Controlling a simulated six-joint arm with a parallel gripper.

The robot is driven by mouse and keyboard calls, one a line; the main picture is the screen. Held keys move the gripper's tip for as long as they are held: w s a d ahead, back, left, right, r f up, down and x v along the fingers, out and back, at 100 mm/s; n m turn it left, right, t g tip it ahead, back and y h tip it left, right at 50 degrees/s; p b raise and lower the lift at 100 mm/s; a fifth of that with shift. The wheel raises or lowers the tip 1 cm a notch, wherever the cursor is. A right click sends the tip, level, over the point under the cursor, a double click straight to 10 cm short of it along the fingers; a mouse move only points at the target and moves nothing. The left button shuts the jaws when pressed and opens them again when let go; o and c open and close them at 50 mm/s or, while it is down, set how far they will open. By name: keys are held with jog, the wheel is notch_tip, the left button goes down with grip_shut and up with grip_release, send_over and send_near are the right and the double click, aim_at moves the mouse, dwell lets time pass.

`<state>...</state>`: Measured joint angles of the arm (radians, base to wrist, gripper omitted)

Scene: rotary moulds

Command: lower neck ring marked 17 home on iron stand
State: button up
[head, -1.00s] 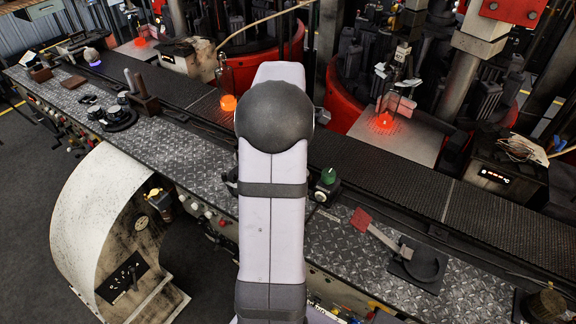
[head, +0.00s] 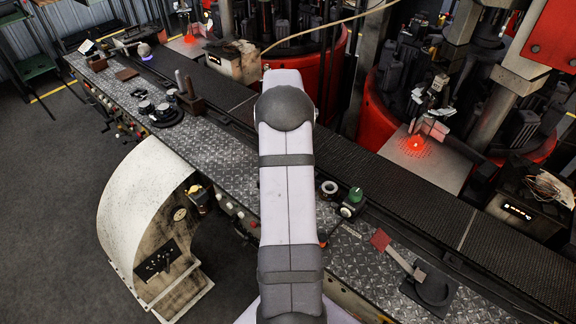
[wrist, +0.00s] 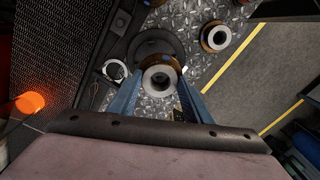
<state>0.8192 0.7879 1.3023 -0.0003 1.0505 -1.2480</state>
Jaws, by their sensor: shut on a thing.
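In the wrist view my gripper (wrist: 158,90) is shut on a grey neck ring (wrist: 149,80) with a brass-coloured edge, held between its two blue fingers. A dark round iron stand (wrist: 140,44) shows behind the ring, which overlaps its lower part in the picture. I cannot tell whether the ring touches the stand. No number 17 can be read. In the head view my arm hides the gripper and the held ring.
In the wrist view another ring (wrist: 222,29) lies on the tread plate, and a pale ring-shaped part (wrist: 115,70) sits left of the stand. The head view shows a green knob (head: 355,194), a black dish (head: 437,288) and a dark conveyor (head: 400,190) along the plate.

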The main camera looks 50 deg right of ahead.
jog(key=shift+w+d+r, duration=0.5)
jog(key=shift+r, duration=0.2)
jog(key=shift+s+a, duration=0.1)
jog(key=shift+f, duration=0.1)
jog(key=shift+f+b, duration=2.65)
jog(key=shift+f, duration=0.55)
jog(key=shift+f+b, duration=0.4)
jog(key=shift+f, duration=0.8)
jog(key=shift+f+b, duration=0.3)
jog(key=shift+f, duration=0.8)
